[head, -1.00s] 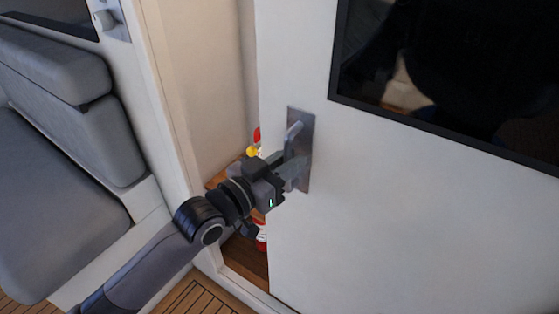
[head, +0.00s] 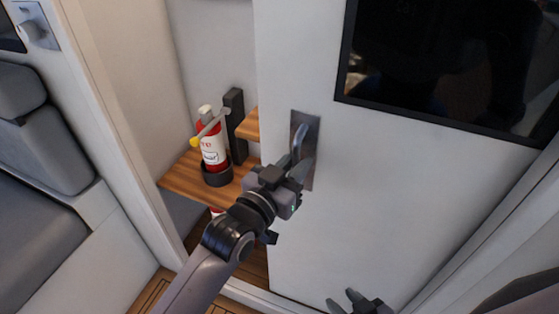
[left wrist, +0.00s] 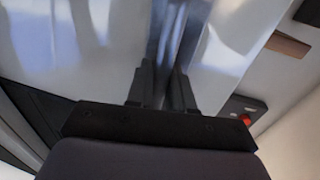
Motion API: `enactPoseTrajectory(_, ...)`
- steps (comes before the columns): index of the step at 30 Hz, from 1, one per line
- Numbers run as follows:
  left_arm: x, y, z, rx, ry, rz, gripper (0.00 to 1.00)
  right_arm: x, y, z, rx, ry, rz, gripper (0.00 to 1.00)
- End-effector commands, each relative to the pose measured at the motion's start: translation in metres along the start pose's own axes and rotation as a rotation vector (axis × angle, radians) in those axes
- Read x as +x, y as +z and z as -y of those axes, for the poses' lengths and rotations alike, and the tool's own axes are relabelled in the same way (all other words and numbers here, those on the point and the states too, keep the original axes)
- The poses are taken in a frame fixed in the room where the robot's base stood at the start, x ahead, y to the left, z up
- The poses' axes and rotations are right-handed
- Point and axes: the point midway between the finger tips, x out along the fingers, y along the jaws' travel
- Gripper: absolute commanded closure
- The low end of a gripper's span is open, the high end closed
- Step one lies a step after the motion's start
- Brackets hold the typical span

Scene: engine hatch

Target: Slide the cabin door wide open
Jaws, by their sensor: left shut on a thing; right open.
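The white cabin door (head: 330,220) stands partly slid to the right in the head view, with an opening at its left side. It has a dark window and a metal handle plate (head: 310,128) with a raised grip. My left gripper (head: 297,174) is at the door handle (head: 301,141) and shut on it. In the left wrist view the fingers (left wrist: 162,85) close around a shiny metal bar (left wrist: 168,35). My right gripper (head: 352,300) is at the bottom edge of the head view, open and empty, in front of the door's lower part.
Through the opening, a red fire extinguisher (head: 213,142) stands in a dark holder on a wooden shelf (head: 180,177). The left door frame (head: 125,170) and a grey seat (head: 40,150) are to the left. A white frame strip (head: 500,220) runs along the right.

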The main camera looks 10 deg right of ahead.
Motion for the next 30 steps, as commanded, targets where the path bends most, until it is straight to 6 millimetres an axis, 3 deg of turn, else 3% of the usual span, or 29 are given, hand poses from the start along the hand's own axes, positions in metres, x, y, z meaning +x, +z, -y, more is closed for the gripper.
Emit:
enactPoseTrajectory(13, 0.002, 0.001, -0.005, 0.0, 0.001, 0.002, 1.0, 0.0, 0.0, 0.0, 0.0, 0.0, 0.0, 0.57)
enactPoseTrajectory(14, 0.002, 0.001, -0.004, 0.0, 0.001, 0.002, 0.75, 0.0, 0.0, 0.0, 0.0, 0.0, 0.0, 0.57)
enactPoseTrajectory(15, 0.002, 0.001, -0.004, 0.0, 0.001, 0.002, 0.62, 0.0, 0.0, 0.0, 0.0, 0.0, 0.0, 0.57)
enactPoseTrajectory(25, 0.001, 0.001, -0.003, 0.0, -0.001, 0.001, 0.62, 0.0, 0.0, 0.0, 0.0, 0.0, 0.0, 0.57)
enactPoseTrajectory(30, -0.01, 0.002, -0.003, 0.0, -0.001, 0.001, 0.62, 0.0, 0.0, 0.0, 0.0, 0.0, 0.0, 0.57)
